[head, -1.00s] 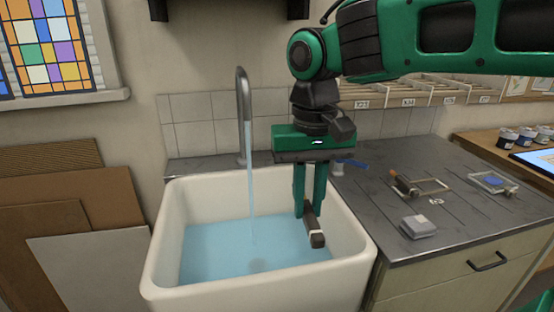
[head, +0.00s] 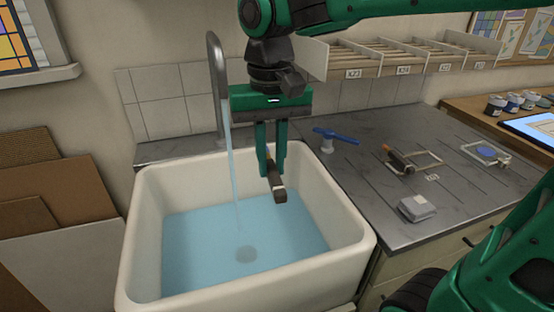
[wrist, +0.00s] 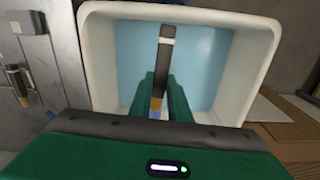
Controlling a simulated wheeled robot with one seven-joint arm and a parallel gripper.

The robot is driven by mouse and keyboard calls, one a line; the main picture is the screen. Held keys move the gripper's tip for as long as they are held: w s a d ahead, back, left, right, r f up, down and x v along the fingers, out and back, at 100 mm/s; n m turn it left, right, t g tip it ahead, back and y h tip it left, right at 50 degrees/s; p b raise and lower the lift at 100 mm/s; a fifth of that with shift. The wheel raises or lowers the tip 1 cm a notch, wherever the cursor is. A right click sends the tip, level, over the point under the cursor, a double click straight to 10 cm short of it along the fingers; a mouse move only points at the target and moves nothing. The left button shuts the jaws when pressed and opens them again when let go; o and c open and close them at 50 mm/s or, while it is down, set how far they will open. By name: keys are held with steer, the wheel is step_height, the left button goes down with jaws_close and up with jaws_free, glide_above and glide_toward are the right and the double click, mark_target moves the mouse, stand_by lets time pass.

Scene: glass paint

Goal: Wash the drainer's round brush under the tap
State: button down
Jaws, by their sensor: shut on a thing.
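My gripper (head: 271,168) is shut on a dark brown brush (head: 278,190) and holds it above the right half of the white sink (head: 350,232). The brush's dark end points toward the sink's front; its other end is mostly hidden between the fingers. In the wrist view, the brush (wrist: 165,50) shows a dark handle and a tan part by the fingertips (wrist: 160,100). The tap (head: 215,85) is running. Its water stream (head: 232,165) falls left of my gripper and appears apart from the brush in the head view.
Blue water (head: 200,250) stands in the sink. The grey drainer counter (head: 370,205) on the right carries a blue-handled fitting (head: 335,135), a grey block (head: 416,208) and wire-framed items (head: 415,160). Shelf trays (head: 390,60) hang behind. Boards (head: 60,190) lean at the left.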

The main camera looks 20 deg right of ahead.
steer(key=w+a+f, duration=0.2)
steer(key=w+a, duration=0.4)
steer(key=w, duration=0.3)
steer(key=shift+a, duration=0.15)
stand_by(0.5)
steer(key=shift+w+f, duration=0.1)
stand_by(0.5)
steer(key=shift+w+d, duration=0.25)
steer(key=shift+d, duration=0.25)
steer(key=shift+s+a, duration=0.1)
steer(key=shift+a, duration=0.05)
steer(key=shift+s+a, duration=0.25)
steer(key=shift+a, duration=0.1)
steer(key=shift+w+d, duration=0.1)
steer(key=shift+d, duration=0.05)
steer(key=shift+w+d, duration=0.25)
steer(key=shift+d, duration=0.1)
stand_by(0.3)
steer(key=shift+s+d, duration=0.1)
